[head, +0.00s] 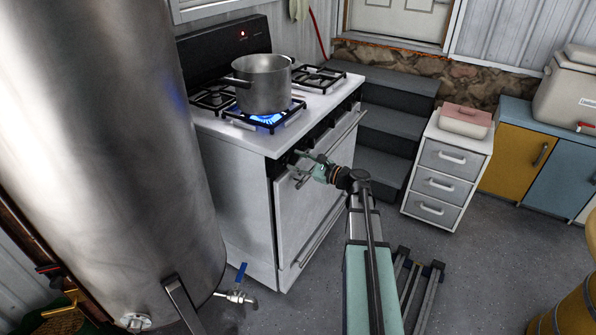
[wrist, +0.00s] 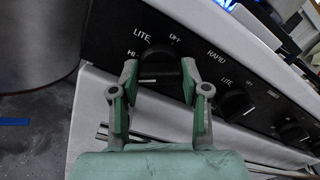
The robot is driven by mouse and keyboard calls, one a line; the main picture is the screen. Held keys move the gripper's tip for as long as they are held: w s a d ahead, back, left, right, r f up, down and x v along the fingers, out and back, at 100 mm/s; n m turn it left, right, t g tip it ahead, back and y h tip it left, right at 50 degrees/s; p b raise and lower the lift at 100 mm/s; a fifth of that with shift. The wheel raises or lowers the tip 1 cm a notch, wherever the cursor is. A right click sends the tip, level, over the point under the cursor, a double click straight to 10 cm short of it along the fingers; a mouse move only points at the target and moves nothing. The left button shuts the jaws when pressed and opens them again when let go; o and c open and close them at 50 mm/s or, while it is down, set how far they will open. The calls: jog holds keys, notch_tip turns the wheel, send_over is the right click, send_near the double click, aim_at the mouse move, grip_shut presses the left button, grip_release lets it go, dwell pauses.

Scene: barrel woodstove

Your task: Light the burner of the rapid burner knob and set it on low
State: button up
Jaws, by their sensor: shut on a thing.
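The stove (head: 255,200) is white, with a large steel pot (head: 263,85) on its front left burner. A blue flame (head: 268,118) burns under the pot; it also shows at the top of the wrist view (wrist: 226,3). My gripper (head: 300,163) is at the stove's front panel. In the wrist view my gripper (wrist: 160,72) has its two fingers closed on the sides of a black knob (wrist: 160,62), the leftmost in view. LITE, OFF and HI are printed around this knob, with RAPID to its right. I cannot tell the knob's exact setting.
More black knobs (wrist: 237,104) run along the panel to the right, close to my right finger. A tall steel tank (head: 110,150) stands close on the left. Dark steps (head: 385,130) and a drawer cabinet (head: 447,165) are to the right. The floor in front is partly clear.

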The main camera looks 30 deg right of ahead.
jog(key=n+b, duration=0.5)
jog(key=b, duration=0.1)
jog(key=shift+f+n, duration=0.3)
jog(key=shift+n, duration=0.1)
jog(key=n+b, duration=0.5)
jog(key=b, duration=0.2)
jog(key=n+b, duration=0.6)
jog(key=b, duration=0.1)
jog(key=shift+n, duration=0.3)
jog(key=n+b, duration=0.4)
jog(key=shift+r, duration=0.35)
jog(key=o, duration=1.1)
jog(key=shift+o, duration=0.2)
